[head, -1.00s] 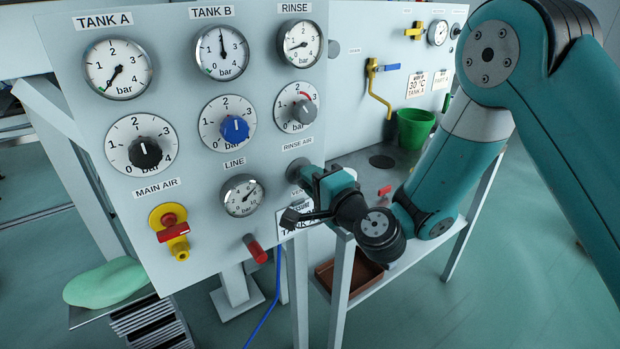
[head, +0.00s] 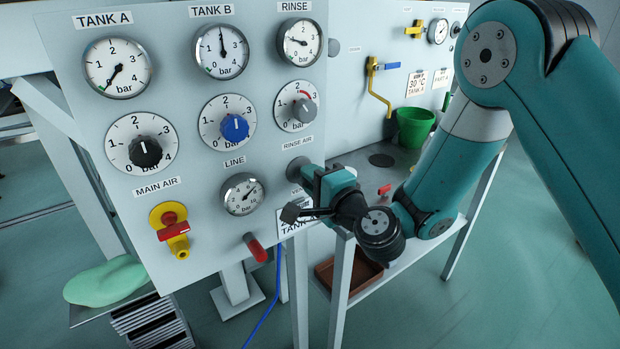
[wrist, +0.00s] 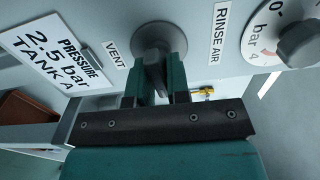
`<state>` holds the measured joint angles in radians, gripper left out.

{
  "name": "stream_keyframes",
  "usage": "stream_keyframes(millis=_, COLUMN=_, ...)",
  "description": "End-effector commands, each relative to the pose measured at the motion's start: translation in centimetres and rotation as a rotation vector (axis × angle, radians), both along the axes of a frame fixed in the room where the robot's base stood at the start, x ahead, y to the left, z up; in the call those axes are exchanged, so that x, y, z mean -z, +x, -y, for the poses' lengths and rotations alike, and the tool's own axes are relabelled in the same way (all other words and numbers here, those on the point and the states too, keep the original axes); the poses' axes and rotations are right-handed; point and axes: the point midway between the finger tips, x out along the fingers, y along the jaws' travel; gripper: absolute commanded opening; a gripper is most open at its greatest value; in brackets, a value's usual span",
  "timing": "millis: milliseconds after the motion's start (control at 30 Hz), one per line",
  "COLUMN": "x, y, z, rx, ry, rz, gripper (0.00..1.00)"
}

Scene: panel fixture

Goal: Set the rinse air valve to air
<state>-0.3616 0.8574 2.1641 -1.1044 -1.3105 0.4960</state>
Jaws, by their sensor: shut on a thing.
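The rinse air valve (head: 295,166) is a grey round knob on the panel, just under the RINSE AIR label (head: 297,143). In the wrist view the valve (wrist: 157,42) sits between the RINSE AIR label (wrist: 221,33) and the VENT label (wrist: 116,54). My gripper (head: 309,174) reaches it from the right side. In the wrist view its two teal fingers (wrist: 155,88) are shut on the valve's handle. The fingers hide most of the handle, so its exact pointing is hard to tell.
The rinse regulator knob (head: 303,110) is just above, and the LINE gauge (head: 243,195) is to the left. A red-handled valve (head: 256,247) sticks out below. A pressure card (wrist: 50,52) is beside the VENT label. A green bucket (head: 413,127) stands on the bench behind my arm.

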Motion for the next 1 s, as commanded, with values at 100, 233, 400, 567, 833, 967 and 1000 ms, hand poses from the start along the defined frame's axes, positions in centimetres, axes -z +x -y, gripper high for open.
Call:
stream_keyframes(millis=100, x=0.3, y=-0.3, z=-0.2, rx=-0.008, ry=-0.005, rz=-0.007, gripper=0.33)
stream_keyframes(millis=233, x=0.2, y=-0.2, z=-0.1, rx=-0.004, ry=-0.003, rz=-0.005, gripper=0.38)
stream_keyframes(millis=400, x=0.2, y=-0.1, z=0.0, rx=-0.002, ry=-0.003, rz=-0.003, gripper=0.38)
stream_keyframes(millis=567, x=0.5, y=-0.6, z=0.4, rx=-0.001, ry=-0.002, rz=-0.002, gripper=0.38)
stream_keyframes(millis=833, x=0.9, y=-3.2, z=2.1, rx=-0.001, ry=-0.001, rz=0.0, gripper=0.38)
stream_keyframes(millis=967, x=0.8, y=-4.6, z=3.0, rx=-0.001, ry=-0.002, rz=-0.001, gripper=0.38)
stream_keyframes(millis=1000, x=0.7, y=-5.0, z=3.3, rx=-0.001, ry=-0.002, rz=-0.002, gripper=0.38)
